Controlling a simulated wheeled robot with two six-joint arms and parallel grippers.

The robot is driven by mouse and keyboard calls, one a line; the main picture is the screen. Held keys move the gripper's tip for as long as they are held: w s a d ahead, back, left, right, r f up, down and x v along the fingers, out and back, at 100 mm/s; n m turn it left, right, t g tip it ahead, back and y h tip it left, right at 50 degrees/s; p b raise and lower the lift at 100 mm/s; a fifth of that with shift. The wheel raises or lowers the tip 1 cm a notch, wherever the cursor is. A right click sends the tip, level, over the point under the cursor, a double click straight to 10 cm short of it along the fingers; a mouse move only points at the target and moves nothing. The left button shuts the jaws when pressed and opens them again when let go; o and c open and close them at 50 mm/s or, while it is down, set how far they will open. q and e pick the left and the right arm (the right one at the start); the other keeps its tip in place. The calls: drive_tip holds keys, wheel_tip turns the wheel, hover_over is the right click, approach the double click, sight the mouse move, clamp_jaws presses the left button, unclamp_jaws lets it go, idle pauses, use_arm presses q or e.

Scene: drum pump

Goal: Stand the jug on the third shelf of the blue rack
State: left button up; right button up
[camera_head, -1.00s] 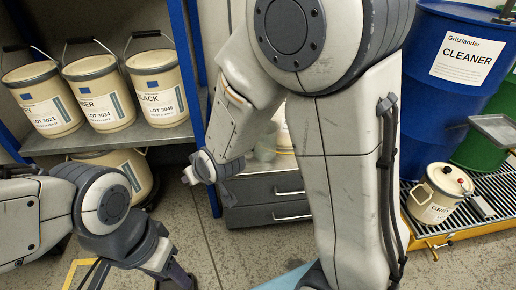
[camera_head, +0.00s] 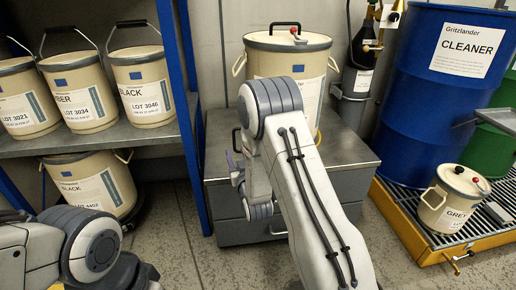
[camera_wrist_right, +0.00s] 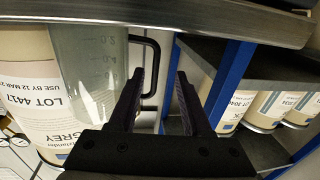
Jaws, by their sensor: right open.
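In the right wrist view, the clear jug (camera_wrist_right: 88,75) stands upright in front of a labelled pail. Its black handle (camera_wrist_right: 155,72) points toward my right gripper (camera_wrist_right: 160,78), which is open, its fingers appearing around the handle's outer bar; contact cannot be told. In the head view, my right gripper (camera_head: 237,170) is beside the grey drawer cabinet, and my arm hides most of the jug. The blue rack (camera_head: 188,115) is on the left, with pails on its visible shelf (camera_head: 110,137).
A large lidded pail (camera_head: 285,60) stands on the grey cabinet (camera_head: 345,150). A blue drum (camera_head: 440,75) and small pail (camera_head: 452,200) stand on a yellow-edged grate (camera_head: 400,225). A metal edge (camera_wrist_right: 150,17) crosses the top of the wrist view. Bare floor lies in front.

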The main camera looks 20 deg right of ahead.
sight(235, 145)
drive_tip(key=w+b, duration=0.1)
drive_tip(key=w, duration=0.1)
drive_tip(key=w+d+b, duration=0.1)
drive_tip(key=w, duration=0.1)
drive_tip(key=shift+w+d+b, duration=0.2)
drive_tip(key=shift+w+b, duration=0.15)
drive_tip(key=shift+w, duration=0.05)
drive_tip(key=shift+w+d, duration=0.1)
drive_tip(key=shift+w, duration=0.45)
clamp_jaws()
idle(0.7)
